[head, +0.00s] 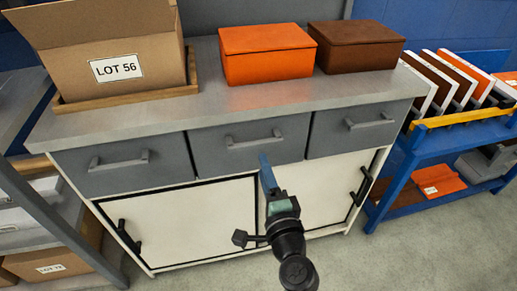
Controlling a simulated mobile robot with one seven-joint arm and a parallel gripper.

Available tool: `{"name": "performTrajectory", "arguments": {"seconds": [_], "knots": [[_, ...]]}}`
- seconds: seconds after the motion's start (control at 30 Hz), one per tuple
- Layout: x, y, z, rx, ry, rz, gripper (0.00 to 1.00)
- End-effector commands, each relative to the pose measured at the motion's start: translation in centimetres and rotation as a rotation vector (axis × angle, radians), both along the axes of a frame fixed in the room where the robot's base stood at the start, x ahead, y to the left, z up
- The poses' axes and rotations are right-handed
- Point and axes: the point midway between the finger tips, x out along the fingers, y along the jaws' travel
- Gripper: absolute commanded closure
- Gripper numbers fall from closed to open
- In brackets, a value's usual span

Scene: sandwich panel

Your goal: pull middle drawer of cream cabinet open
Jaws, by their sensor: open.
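The cream cabinet (190,226) stands in front of me with a grey top and a row of three grey drawers. The middle drawer (215,157) looks closed, flush with the drawers on either side. Its grey bar handle (254,139) runs across the upper part of its front. My gripper (265,162) is in front of the cabinet, its blue fingertip just below the handle in the picture. It is open and holds nothing. I cannot tell how far it is from the drawer front. My arm hides part of the right cream door.
The left drawer (125,178) and right drawer (353,141) look closed. On top are a LOT 56 carton (150,60), an orange box (265,65) and a brown box (357,58). A blue cart (425,150) stands right, a grey shelf (45,205) left.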

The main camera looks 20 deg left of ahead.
Motion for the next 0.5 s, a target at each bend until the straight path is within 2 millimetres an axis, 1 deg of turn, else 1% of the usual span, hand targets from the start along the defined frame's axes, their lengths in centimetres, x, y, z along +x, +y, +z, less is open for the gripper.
{"name": "performTrajectory", "arguments": {"seconds": [0.03,0.2,0.33,0.5], "knots": [[1.0,0.7,0.1,0.000,-0.002,0.001,0.50],[3.5,2.4,0.0,-0.001,-0.002,0.000,0.50],[4.7,3.2,0.0,-0.001,-0.002,0.000,0.50],[5.5,3.7,0.0,-0.002,-0.001,-0.001,0.50]]}}
